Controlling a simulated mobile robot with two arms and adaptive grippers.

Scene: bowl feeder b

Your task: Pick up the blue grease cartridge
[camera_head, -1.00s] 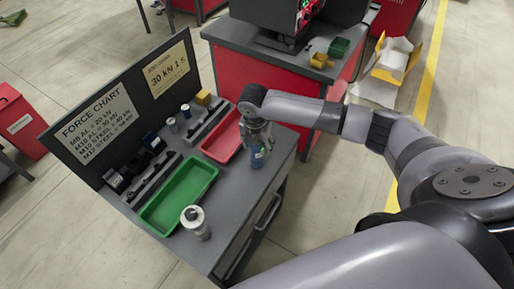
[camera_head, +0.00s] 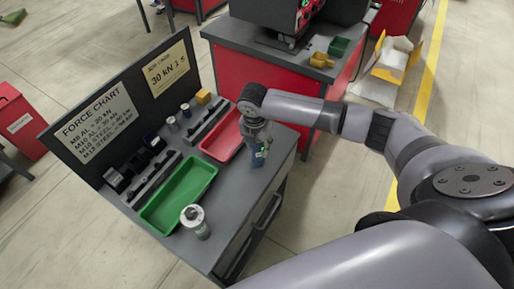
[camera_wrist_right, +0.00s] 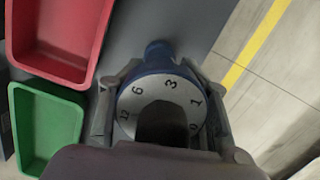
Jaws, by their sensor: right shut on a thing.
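The blue grease cartridge (camera_head: 258,157) stands upright at the near right edge of the grey bench, right of the red tray. In the right wrist view it shows from above as a blue cylinder (camera_wrist_right: 157,62) with a numbered grey dial on top; a dark part of my gripper hides the dial's middle. My right gripper (camera_head: 257,141) comes down over it from above. Its fingers (camera_wrist_right: 160,108) are closed on both sides of the cartridge. I cannot tell whether the cartridge is clear of the bench top. My left gripper is not in view.
The bench (camera_head: 236,183) also holds a red tray (camera_head: 213,157), a green tray (camera_head: 160,226) and a grey-white canister (camera_head: 202,230) at the front. A force chart panel (camera_head: 70,140) stands along its back left. A red cabinet (camera_head: 240,72) stands behind.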

